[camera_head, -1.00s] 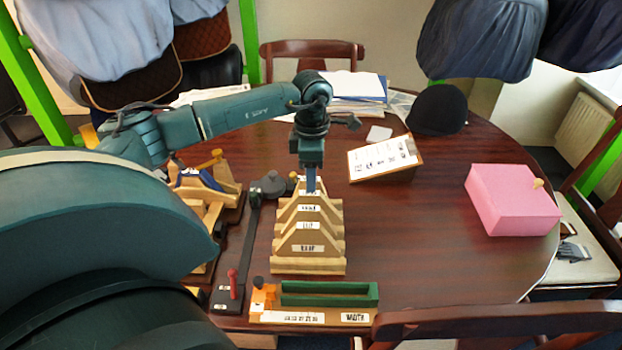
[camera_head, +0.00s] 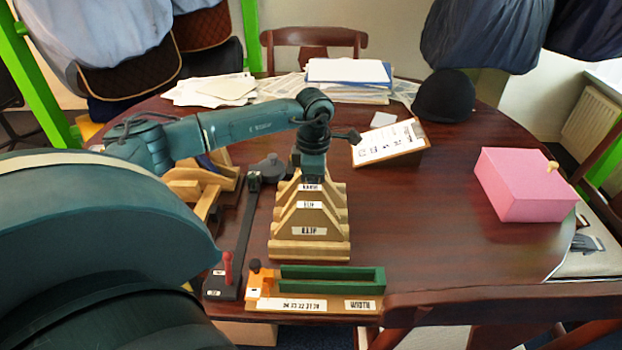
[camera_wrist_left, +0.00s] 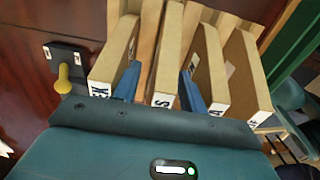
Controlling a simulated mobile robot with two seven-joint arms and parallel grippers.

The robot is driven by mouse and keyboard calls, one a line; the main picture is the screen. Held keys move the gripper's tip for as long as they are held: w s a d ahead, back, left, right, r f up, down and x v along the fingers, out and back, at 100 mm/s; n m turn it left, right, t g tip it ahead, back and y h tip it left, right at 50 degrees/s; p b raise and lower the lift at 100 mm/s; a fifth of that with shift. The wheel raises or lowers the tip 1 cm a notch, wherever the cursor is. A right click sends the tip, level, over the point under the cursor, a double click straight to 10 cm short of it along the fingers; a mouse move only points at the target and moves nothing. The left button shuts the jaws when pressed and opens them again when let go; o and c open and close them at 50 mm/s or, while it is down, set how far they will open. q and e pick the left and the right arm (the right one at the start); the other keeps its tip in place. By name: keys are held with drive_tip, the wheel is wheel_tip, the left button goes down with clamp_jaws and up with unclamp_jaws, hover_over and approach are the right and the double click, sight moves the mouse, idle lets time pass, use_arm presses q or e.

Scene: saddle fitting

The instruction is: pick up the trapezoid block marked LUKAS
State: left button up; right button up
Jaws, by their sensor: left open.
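Several tan wooden trapezoid blocks stand upright in a row; the front block (camera_head: 308,216) in the head view carries a small dark-lettered label. My left gripper (camera_head: 312,176) points down over the back of the row, its fingertips hidden there. In the left wrist view, its two blue fingers (camera_wrist_left: 160,84) are open, one on either side of a middle block (camera_wrist_left: 167,56). This block's label is mostly cut off by the gripper body, with a letter like S showing. I cannot read LUKAS on any block, nor tell whether the fingers touch this one. My right gripper is out of view.
A green slotted gauge (camera_head: 332,278) lies in front of the row. A black bar tool with a red knob (camera_head: 228,270) lies to the left. A pink box (camera_head: 525,185), clipboard (camera_head: 388,143) and black helmet (camera_head: 444,97) stand to the right. The table between row and box is clear.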

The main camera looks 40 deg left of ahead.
use_arm(q)
clamp_jaws()
idle(0.3)
drive_tip(key=shift+r, duration=0.1)
